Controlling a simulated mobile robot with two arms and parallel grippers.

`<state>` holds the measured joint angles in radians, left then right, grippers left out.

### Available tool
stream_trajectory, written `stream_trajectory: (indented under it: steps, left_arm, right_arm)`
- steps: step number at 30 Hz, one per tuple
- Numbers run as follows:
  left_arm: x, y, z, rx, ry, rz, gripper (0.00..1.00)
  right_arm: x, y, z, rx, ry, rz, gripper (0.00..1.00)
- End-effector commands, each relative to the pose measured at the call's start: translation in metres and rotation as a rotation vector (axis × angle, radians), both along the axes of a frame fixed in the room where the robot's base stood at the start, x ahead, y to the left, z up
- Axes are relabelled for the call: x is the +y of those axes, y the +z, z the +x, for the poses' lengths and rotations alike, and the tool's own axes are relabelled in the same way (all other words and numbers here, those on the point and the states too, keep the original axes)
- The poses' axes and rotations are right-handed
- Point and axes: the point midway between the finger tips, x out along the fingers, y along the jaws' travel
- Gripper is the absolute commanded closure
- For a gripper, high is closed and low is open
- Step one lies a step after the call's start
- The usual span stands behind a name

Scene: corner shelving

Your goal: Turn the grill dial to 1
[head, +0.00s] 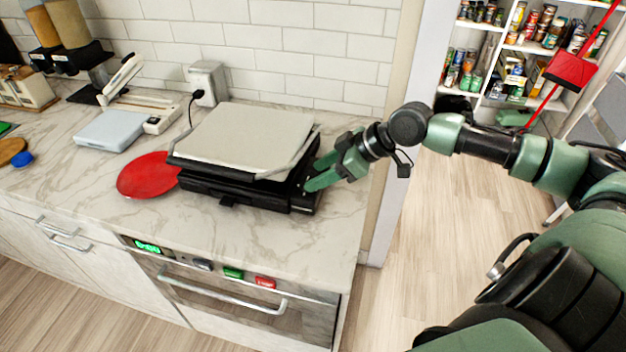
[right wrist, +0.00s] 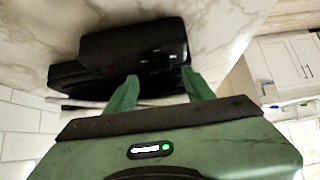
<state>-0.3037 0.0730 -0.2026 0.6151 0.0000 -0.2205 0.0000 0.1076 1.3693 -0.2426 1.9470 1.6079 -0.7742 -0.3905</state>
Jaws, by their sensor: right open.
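The grill (head: 232,185) stands on the counter, a black body under a closed pale lid (head: 245,135). Its dial cannot be made out in the head view, where my right gripper (head: 311,176) is at the grill's right side. In the right wrist view, the black grill (right wrist: 112,48) lies just beyond the two green fingers of my right gripper (right wrist: 161,82). The fingers are apart with no object clearly held between them. Small white marks show on the dark face between the fingertips, but the dial's setting cannot be read. My left gripper is out of view.
A red round plate (head: 148,176) lies left of the grill. A white scale (head: 110,128) and a wall outlet with a cord (head: 207,84) are behind it. The marble counter (head: 250,238) in front is clear. An oven (head: 225,295) sits below.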

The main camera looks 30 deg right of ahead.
Motion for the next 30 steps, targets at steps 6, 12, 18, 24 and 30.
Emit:
stream_trajectory:
  steps: [6,12,18,24,30]
  left_arm:
    - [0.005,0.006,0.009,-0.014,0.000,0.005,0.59]
    - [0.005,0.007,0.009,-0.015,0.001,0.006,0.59]
    - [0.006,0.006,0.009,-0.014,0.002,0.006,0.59]
    - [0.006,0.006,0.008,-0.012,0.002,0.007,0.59]
    - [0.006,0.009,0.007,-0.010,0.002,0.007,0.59]
  right_arm:
    - [0.008,-0.013,0.011,0.000,-0.001,0.003,0.47]
    - [0.011,-0.017,0.013,0.001,0.000,-0.001,0.47]
    - [0.010,-0.018,0.013,0.002,0.000,-0.001,0.56]
    - [0.010,-0.018,0.013,0.001,0.000,-0.001,1.00]
    - [0.011,-0.017,0.012,0.002,-0.010,0.000,1.00]
